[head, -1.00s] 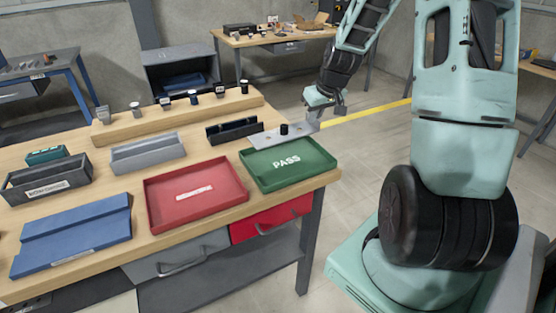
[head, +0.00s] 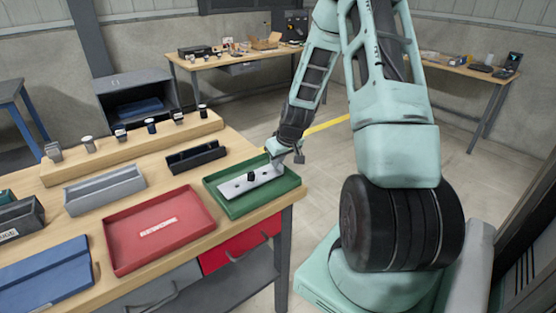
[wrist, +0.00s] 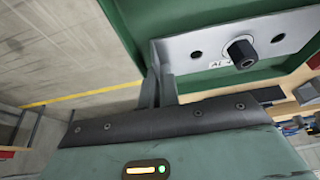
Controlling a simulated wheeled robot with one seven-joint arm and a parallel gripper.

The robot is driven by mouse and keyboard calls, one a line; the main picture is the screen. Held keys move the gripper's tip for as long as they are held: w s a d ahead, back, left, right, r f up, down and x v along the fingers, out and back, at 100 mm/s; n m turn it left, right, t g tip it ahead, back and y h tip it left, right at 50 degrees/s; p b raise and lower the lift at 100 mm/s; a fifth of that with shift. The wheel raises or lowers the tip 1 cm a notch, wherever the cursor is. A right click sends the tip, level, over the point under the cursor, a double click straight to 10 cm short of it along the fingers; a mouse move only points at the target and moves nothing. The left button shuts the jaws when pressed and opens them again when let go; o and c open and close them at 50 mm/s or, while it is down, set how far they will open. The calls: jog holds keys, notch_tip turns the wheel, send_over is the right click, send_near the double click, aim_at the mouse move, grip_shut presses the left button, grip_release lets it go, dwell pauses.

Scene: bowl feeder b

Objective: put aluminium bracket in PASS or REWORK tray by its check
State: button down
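The aluminium bracket (head: 237,187) is a flat silver plate with holes and a dark hex fitting standing on it. It lies within the outline of the green PASS tray (head: 268,203) and covers its lettering; I cannot tell if it rests on the floor. My gripper (head: 283,153) is at the tray's back right. In the wrist view the fingers (wrist: 158,95) pinch the upright end flange of the bracket (wrist: 215,48), above the green tray (wrist: 130,18). The red REWORK tray (head: 130,243) is empty to the left.
A grey bin (head: 105,190) and a small black tray (head: 195,156) stand behind the trays. A wooden ledge (head: 135,150) carries several small parts. A blue fixture (head: 40,280) and a dark labelled box (head: 18,222) are at left.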

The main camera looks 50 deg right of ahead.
jog(key=shift+f+b, duration=0.55)
jog(key=shift+f, duration=0.05)
jog(key=c, duration=1.9)
grip_release()
jog(key=shift+c, duration=0.2)
